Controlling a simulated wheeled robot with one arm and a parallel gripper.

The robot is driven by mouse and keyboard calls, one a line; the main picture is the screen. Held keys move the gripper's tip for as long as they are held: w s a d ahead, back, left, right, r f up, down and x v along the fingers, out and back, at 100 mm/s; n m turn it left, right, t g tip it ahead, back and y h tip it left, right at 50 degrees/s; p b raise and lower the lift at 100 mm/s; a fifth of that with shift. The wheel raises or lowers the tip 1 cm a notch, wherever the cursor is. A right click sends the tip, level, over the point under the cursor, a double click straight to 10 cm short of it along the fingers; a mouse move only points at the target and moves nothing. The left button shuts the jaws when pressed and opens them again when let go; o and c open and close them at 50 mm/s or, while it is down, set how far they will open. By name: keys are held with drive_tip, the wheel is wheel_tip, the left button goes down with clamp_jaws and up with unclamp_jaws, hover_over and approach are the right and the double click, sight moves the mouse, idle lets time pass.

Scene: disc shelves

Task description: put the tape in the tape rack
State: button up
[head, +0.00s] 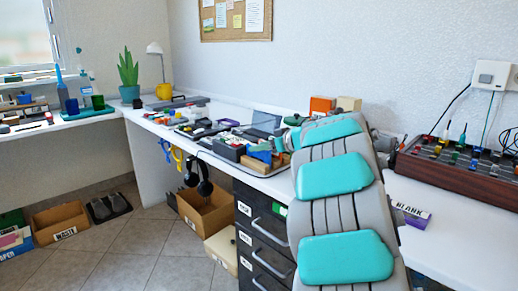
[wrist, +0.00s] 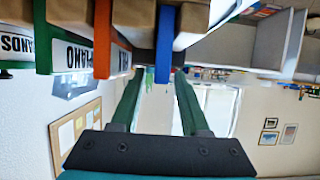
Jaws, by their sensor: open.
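A white and purple box labelled BLANK (head: 410,213) lies on the desk right of my arm in the head view; it may be a tape. In the wrist view my gripper (wrist: 160,76) is open, with its two dark green fingers apart. A narrow blue piece (wrist: 164,45) shows at the top between and beyond the fingertips; I cannot tell if they touch it. Left of it are an orange-red piece (wrist: 103,40) and a label reading PIANO (wrist: 80,56). I cannot tell for sure which thing is the tape rack.
A brown console with coloured knobs (head: 462,168) stands at the right. The desk middle is crowded with small items. A drawer unit (head: 262,235) and cardboard box (head: 205,212) stand below. A bin labelled WASTE (head: 62,222) is on the floor. Open floor lies left of the drawers.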

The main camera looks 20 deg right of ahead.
drive_tip(key=v, duration=1)
drive_tip(key=shift+s+p, duration=0.3)
drive_tip(key=shift+p, duration=0.1)
drive_tip(key=shift+d+r, duration=0.1)
idle(0.4)
